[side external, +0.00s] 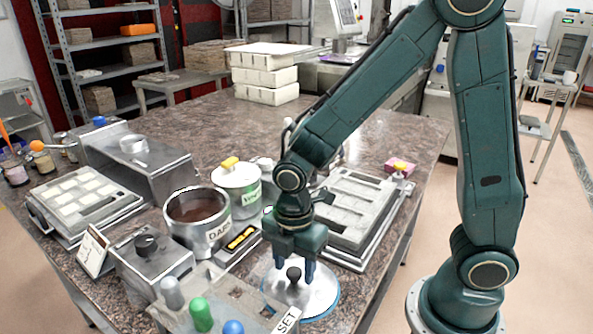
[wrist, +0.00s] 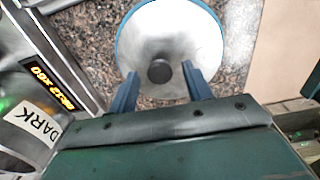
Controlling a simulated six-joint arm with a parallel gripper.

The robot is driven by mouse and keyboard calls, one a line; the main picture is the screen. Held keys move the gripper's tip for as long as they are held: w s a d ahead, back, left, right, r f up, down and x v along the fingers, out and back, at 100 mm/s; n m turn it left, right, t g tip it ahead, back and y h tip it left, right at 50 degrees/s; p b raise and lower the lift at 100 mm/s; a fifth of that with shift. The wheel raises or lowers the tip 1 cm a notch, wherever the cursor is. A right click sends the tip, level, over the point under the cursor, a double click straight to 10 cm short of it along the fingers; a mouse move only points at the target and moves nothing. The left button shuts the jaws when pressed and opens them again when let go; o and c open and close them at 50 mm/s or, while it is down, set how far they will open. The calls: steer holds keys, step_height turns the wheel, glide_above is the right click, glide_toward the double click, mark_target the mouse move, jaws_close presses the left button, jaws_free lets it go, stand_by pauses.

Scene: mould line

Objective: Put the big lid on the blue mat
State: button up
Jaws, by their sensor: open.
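The big lid (side external: 316,289) is a round silver disc with a black knob (side external: 293,274). It lies at the near right part of the table, knob up. The blue mat (side external: 332,307) shows only as a thin blue rim around the lid; the rest is hidden under it. In the wrist view the lid (wrist: 170,30) looks flat, with the blue mat's edge (wrist: 119,36) around it. My gripper (side external: 294,269) is open, low over the lid.
An open pot (side external: 197,230) of dark brown stuff, labelled DARK, stands to the left. A white pot (side external: 236,190) with a yellow-knobbed lid is behind it. A mould tray (side external: 350,215) lies behind my gripper. Green and blue knobs (side external: 200,314) stand in front. Bare table shows at the back.

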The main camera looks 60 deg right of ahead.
mark_target(294, 271)
step_height(294, 271, up, 12)
stand_by(0.6)
steer(key=shift+f, duration=0.1)
stand_by(0.4)
steer(key=s+d+r+m+t, duration=0.5)
steer(key=s+d+m, duration=0.3)
steer(key=m, duration=1)
steer(key=s+r, duration=0.1)
steer(key=s, duration=0.2)
steer(key=shift+d+r+t, duration=0.3)
steer(key=shift+d+r, duration=0.05)
steer(key=shift+d, duration=0.05)
